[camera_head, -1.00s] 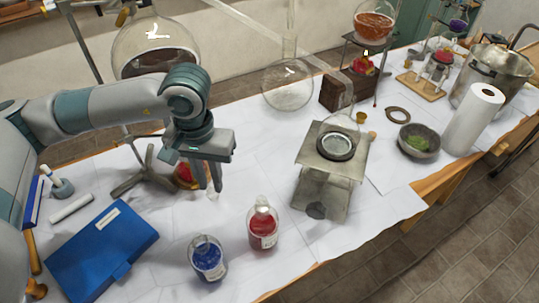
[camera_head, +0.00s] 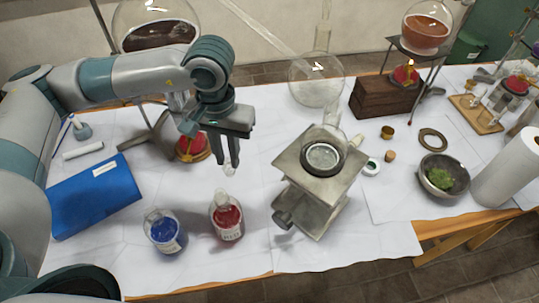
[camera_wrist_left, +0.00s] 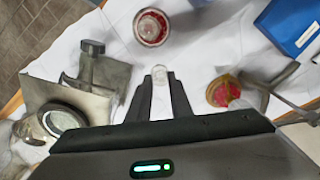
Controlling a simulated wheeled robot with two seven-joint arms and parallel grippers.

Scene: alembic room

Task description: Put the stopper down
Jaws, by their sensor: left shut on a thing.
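A small clear glass stopper (camera_head: 229,171) sits between the fingertips of my left gripper (camera_head: 229,163), which is shut on it. In the left wrist view the stopper (camera_wrist_left: 160,75) shows at the tips of the two fingers (camera_wrist_left: 160,82). It is held above the white-covered table; the exact height is hard to tell. The red-liquid bottle (camera_head: 227,220) stands just in front of the gripper in the head view, and also shows in the wrist view (camera_wrist_left: 151,27). The blue-liquid bottle (camera_head: 164,233) stands to its left. My right gripper is not in view.
A metal jack stand (camera_head: 318,190) with a glass vessel is right of the gripper. A burner (camera_head: 192,149) and tripod stand are behind left. A blue box (camera_head: 94,197) lies at left. White table surface (camera_head: 258,222) is free between red bottle and jack stand.

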